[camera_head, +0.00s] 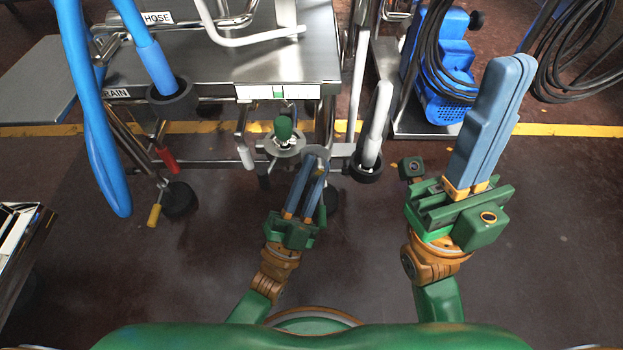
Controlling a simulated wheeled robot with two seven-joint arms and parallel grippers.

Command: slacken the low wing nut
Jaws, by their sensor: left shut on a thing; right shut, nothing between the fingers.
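My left gripper (316,167) reaches up to the front of the steel machine (268,62), below its top edge. Its blue fingers are shut on a small grey part at their tips, which appears to be the low wing nut (318,154). The fingers and the small size hide most of its shape. A green knob (284,128) on a round metal flange stands just left of and above the fingertips. My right gripper (508,68) is shut and empty, held up at the right, apart from the machine.
Blue hoses (98,140) hang at the left, by red (167,158) and yellow (155,215) handles. A white-grey lever (376,122) stands right of the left fingers. A blue machine (447,70) and coiled black hose (585,55) are at the back right. The near floor is clear.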

